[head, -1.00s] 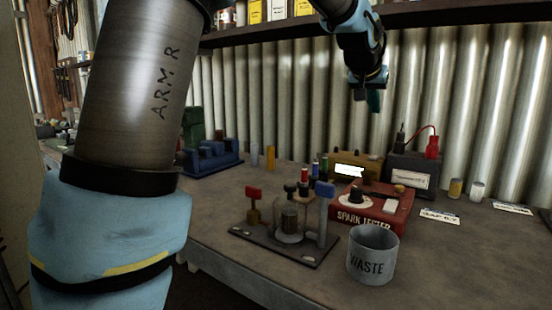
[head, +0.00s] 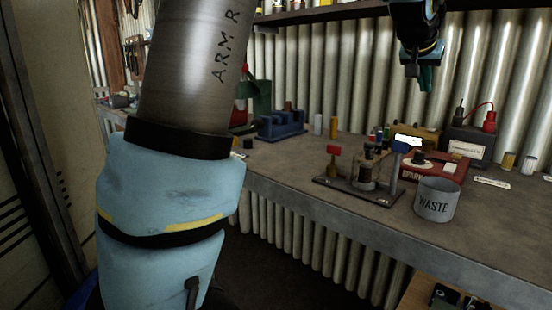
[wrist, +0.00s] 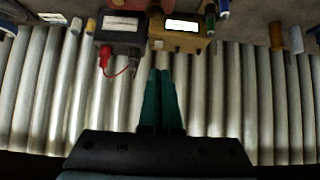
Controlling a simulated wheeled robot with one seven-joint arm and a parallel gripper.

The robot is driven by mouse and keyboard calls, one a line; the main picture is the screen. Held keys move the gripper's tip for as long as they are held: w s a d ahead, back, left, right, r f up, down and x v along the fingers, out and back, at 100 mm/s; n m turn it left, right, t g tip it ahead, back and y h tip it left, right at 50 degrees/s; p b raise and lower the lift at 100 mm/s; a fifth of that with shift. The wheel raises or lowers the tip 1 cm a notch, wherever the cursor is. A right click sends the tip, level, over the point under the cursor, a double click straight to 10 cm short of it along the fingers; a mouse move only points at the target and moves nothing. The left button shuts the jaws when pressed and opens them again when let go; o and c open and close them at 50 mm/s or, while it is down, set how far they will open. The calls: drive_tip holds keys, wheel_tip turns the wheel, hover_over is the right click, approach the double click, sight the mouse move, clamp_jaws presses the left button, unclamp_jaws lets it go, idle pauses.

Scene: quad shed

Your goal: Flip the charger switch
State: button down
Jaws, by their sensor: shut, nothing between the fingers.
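A tan box with a bright white display (wrist: 181,31) stands on the bench against the corrugated wall; in the head view this box (head: 412,136) is partly hidden behind other items. Beside it is a dark box (wrist: 120,28) with a red and a black terminal, a red lead and a white label; it also shows in the head view (head: 465,147). I cannot tell which box is the charger, and no switch is clear. My gripper (head: 425,80), with green fingers, hangs above the back of the bench, apart from both boxes. Its fingers (wrist: 163,74) are shut and empty.
A red spark tester (head: 447,170), a grey waste cup (head: 437,203) and a dark plate with a glass jar and levers (head: 330,183) stand in front of the boxes. A blue rack (head: 282,125) is at the left. A shelf (head: 330,14) runs above. The bench's front left is bare.

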drive_tip(key=s+a+f+n+g+y+p, duration=0.1)
drive_tip(key=a+f, duration=0.4)
drive_tip(key=a, duration=0.6)
drive_tip(key=s+a+f+n+g+y+p, duration=0.1)
drive_tip(key=a+f+p, duration=0.3)
drive_tip(key=a, duration=0.7)
drive_tip(key=s+a+f+n+g+y+p, duration=0.1)
drive_tip(key=s+a+f+n+y+p, duration=0.1)
drive_tip(key=a+f, duration=0.4)
drive_tip(key=shift+s+a+f+n+y, duration=0.15)
drive_tip(key=shift+a+n+y, duration=0.1)
drive_tip(key=shift+a, duration=0.6)
drive_tip(key=shift+s+a+n+y, duration=0.15)
drive_tip(key=shift+a+n+y, duration=0.05)
drive_tip(key=shift+a, duration=0.65)
drive_tip(key=shift+s+a+f+n+y, duration=0.15)
drive_tip(key=shift+a+n+y, duration=0.1)
drive_tip(key=shift+a, duration=0.6)
drive_tip(key=s+a+f+n+g+y+p, duration=0.1)
drive_tip(key=s+a+f, duration=0.3)
drive_tip(key=s+a, duration=0.5)
drive_tip(key=shift+s+n+g+p, duration=0.5)
drive_tip(key=shift+s+g+p, duration=0.2)
drive_tip(key=shift+g, duration=0.1)
